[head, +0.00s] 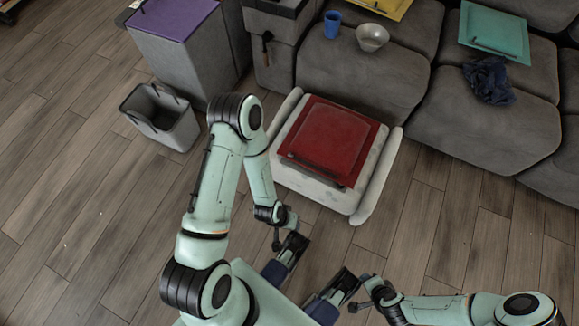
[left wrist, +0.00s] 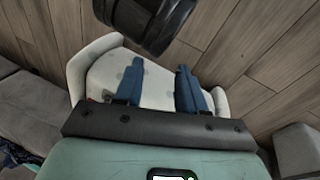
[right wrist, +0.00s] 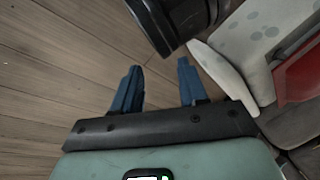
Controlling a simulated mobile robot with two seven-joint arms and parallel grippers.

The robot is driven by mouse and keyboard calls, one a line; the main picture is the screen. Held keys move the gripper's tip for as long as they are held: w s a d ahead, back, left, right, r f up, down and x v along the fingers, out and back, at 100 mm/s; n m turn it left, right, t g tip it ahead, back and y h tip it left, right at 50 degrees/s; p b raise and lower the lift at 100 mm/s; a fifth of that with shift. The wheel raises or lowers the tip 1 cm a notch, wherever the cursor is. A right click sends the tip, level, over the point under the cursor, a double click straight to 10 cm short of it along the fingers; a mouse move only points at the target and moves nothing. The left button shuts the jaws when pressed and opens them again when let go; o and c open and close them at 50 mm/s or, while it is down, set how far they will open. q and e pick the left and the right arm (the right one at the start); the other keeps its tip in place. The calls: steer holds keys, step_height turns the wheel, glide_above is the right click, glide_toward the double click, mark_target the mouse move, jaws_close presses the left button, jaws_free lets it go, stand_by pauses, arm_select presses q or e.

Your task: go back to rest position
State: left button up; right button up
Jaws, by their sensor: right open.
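My left gripper (head: 275,272) is in front of my body at the lower middle of the head view, its arm bent at the elbow. Its two blue fingers stand apart in the left wrist view (left wrist: 158,85), with nothing between them. My right gripper (head: 322,306) is just to the right of it in the head view, its arm coming in from the lower right. Its blue fingers are also apart and empty in the right wrist view (right wrist: 158,85). Both grippers are over the floor, apart from each other.
A white ottoman (head: 318,193) with a red square lid or tray (head: 333,143) stands beyond the grippers. A grey bin (head: 162,115) and a purple-topped cabinet (head: 205,58) are at upper left. A grey sofa (head: 362,100) lines the back. The wooden floor at left is clear.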

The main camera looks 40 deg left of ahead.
arm_select(q)
steer(key=s+d+r+g+p, duration=0.1)
steer(key=s+r+p, duration=0.2)
steer(key=r+p, duration=0.6)
steer(key=s+d+r+g+h+p, duration=0.1)
steer(key=s+r+p, duration=0.3)
steer(key=r+p, duration=0.5)
steer(key=shift+d+r+m+g+p, duration=0.45)
steer(key=shift+d+g, duration=0.15)
steer(key=shift+d, duration=0.2)
arm_select(e)
steer(key=s+a+r+g, duration=0.1)
steer(key=s+r, duration=0.2)
steer(key=r, duration=0.6)
steer(key=s+a+r+g+y, duration=0.1)
steer(key=s+r, duration=0.3)
steer(key=r, duration=0.6)
steer(key=shift+a+n+g, duration=0.4)
steer(key=shift+a+g, duration=0.3)
steer(key=shift+a, duration=0.1)
